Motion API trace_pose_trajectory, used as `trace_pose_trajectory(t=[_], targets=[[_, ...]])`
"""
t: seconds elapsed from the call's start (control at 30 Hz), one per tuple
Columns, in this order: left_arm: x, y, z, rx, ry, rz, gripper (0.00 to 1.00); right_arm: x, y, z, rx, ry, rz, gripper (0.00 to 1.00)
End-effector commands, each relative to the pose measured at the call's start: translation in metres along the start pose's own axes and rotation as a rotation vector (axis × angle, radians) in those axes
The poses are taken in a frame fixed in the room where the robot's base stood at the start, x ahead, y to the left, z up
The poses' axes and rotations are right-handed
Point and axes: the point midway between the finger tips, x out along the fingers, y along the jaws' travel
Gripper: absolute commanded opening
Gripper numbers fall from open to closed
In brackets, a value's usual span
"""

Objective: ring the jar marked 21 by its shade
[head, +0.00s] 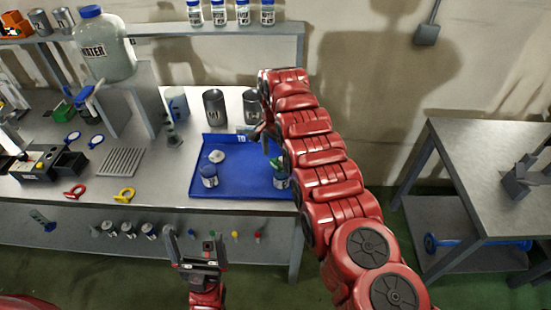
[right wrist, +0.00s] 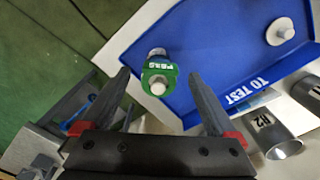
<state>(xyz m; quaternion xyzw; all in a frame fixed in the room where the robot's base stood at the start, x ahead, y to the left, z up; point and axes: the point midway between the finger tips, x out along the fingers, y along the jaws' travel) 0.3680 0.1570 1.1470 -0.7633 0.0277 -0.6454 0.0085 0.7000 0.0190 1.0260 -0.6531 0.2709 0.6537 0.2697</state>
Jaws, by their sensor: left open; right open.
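A jar (head: 279,182) stands at the right front of the blue tray (head: 240,186), with a green ring (right wrist: 160,77) around its top. The lettering on the ring is not clear to me. My right gripper (head: 268,138) is open over this jar; in the right wrist view the ring shows between its spread fingertips, apart from them. A second jar (head: 209,177) stands at the tray's left, without a ring. I cannot read a 21 on either jar. Loose blue (head: 72,138), red (head: 75,191) and yellow (head: 124,195) rings lie on the table. My left gripper (head: 198,252) is open and empty before the table.
A white round piece (head: 216,156) lies in the tray, marked TO TEST. Metal cans (head: 213,105) stand behind it. A water jug (head: 105,50) stands on a riser at the left. Several bottles (head: 242,12) line the back shelf. A grey side table (head: 480,160) stands at the right.

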Motion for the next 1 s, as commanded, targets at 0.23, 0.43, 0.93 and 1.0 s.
trace_pose_trajectory(t=[0.23,0.43,0.93,1.0], targets=[[-0.015,0.001,0.003,0.0,0.0,0.0,1.0,-0.035,-0.001,-0.001,0.001,0.0,-0.005,0.93],[0.025,-0.001,-0.004,0.0,0.001,0.0,1.0,-0.089,0.0,-0.001,0.0,0.002,-0.003,0.93],[0.093,-0.005,-0.016,0.0,0.0,0.0,1.0,-0.159,0.001,0.001,0.0,0.0,-0.001,0.93],[0.093,-0.005,-0.016,0.0,0.0,0.0,1.0,-0.16,0.001,0.001,0.0,0.0,-0.001,0.93]])
